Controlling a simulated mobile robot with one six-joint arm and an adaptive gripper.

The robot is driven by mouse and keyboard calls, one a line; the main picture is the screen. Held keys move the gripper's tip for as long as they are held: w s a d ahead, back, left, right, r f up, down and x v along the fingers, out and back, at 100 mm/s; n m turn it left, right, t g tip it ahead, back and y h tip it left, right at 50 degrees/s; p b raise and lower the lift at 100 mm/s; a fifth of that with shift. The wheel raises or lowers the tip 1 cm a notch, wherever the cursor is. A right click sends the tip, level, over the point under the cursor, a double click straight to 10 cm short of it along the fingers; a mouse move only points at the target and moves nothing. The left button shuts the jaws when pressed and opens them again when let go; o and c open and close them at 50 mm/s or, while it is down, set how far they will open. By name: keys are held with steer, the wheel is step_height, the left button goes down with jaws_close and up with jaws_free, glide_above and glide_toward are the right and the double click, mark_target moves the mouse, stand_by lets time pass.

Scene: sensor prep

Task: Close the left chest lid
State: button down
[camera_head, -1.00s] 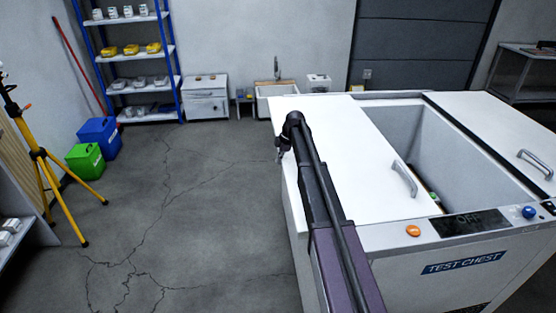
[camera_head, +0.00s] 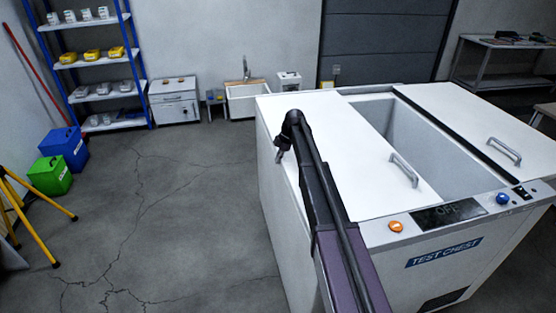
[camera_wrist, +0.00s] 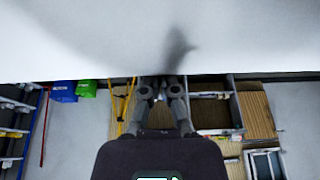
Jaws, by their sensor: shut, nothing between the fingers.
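The white test chest (camera_head: 345,285) stands at the right of the head view with two flat lids. Its left lid (camera_head: 335,140) bears a grey handle (camera_head: 403,170). An open gap (camera_head: 425,145) into the chest lies between the left lid and the right lid (camera_head: 480,125). My gripper (camera_head: 280,155) is shut and empty at the left lid's left side, partly hidden by my arm. In the wrist view, the gripper (camera_wrist: 160,84) has its fingertips at the edge of a broad white surface (camera_wrist: 90,40); I cannot tell whether they touch it.
The front panel carries an orange button (camera_head: 395,226), a dark display (camera_head: 447,214) and a blue knob (camera_head: 502,199). Blue and green bins (camera_head: 50,176), a yellow tripod (camera_head: 30,225) and a blue-framed shelf (camera_head: 95,65) stand at the left. The floor between is clear.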

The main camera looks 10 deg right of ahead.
steer(key=shift+w+d, duration=0.25)
steer(key=shift+d, duration=0.4)
steer(key=a, duration=0.5)
steer(key=p+v, duration=0.9)
steer(key=v, duration=0.1)
steer(key=shift+s+a+p, duration=0.15)
steer(key=shift+s+p, duration=0.15)
steer(key=shift+s, duration=0.1)
